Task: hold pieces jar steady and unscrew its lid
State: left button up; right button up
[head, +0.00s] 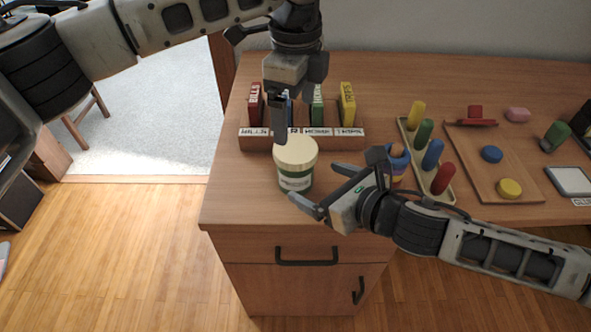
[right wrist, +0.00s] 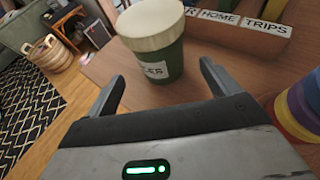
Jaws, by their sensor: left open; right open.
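The pieces jar (head: 294,178) stands upright near the front left of the wooden table, green with a white label. Its cream lid (head: 296,152) is on top. In the right wrist view the jar (right wrist: 165,68) and its lid (right wrist: 150,22) show just beyond my fingers. My left gripper (head: 279,125) is above and behind the lid, pointing down; its fingers partly overlap the lid's far edge in the picture. My right gripper (head: 320,188) is open at the jar's front right, fingers towards it. In the right wrist view the jar is ahead of my right gripper (right wrist: 160,82), between the finger directions.
A wooden rack (head: 345,138) with labelled slots and coloured cards stands behind the jar. A tray of coloured pegs (head: 424,158) and a board with shapes (head: 500,165) lie further right.

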jog(key=x, duration=0.8)
